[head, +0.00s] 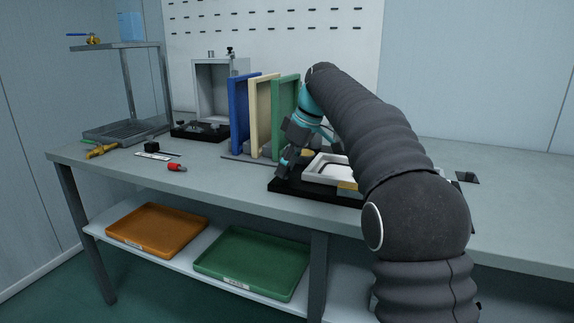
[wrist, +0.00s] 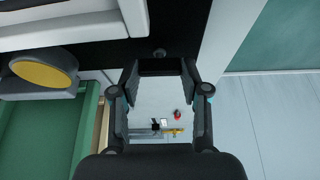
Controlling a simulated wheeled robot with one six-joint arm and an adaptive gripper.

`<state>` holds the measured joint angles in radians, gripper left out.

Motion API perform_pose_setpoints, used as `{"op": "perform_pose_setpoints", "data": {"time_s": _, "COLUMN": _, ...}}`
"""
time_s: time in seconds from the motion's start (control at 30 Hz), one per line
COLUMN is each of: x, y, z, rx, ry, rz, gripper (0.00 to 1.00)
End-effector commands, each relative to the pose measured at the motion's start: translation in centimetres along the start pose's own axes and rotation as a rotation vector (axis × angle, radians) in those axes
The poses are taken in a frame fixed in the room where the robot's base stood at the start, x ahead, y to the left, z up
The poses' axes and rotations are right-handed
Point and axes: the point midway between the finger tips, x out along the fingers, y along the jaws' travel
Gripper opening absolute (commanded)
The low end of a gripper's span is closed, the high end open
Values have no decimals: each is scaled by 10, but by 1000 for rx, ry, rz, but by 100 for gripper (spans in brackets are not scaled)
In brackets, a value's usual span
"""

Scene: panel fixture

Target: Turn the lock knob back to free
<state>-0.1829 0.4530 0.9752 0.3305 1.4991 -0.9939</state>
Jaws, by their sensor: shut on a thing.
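The panel fixture has a black base (head: 300,189) on the bench, with a white frame (head: 318,177) on it. My gripper (head: 283,170) is at the base's left end, tilted down and partly behind my arm. In the wrist view my gripper (wrist: 160,70) has its two fingertips on either side of a dark block, which I take to be the lock knob (wrist: 160,66), at the edge of the black base (wrist: 185,35). It is shut on this knob. The knob's turn angle cannot be read. A small round grey stud (wrist: 159,52) sits just beyond it on the base.
Blue (head: 238,110), cream (head: 262,125) and green (head: 285,115) panels stand upright close behind my gripper. A red-and-grey piece (head: 177,167) and a brass valve (head: 101,151) lie on the bench to the left. The bench front between them and the fixture is clear.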

Motion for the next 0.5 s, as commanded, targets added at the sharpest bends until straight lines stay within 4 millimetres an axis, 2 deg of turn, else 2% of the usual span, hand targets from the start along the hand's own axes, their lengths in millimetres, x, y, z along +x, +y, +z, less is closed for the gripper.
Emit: {"op": "perform_pose_setpoints", "data": {"time_s": 0.5, "x": 0, "y": 0, "z": 0, "rx": -47, "ry": 0, "rz": -18, "gripper": 11}}
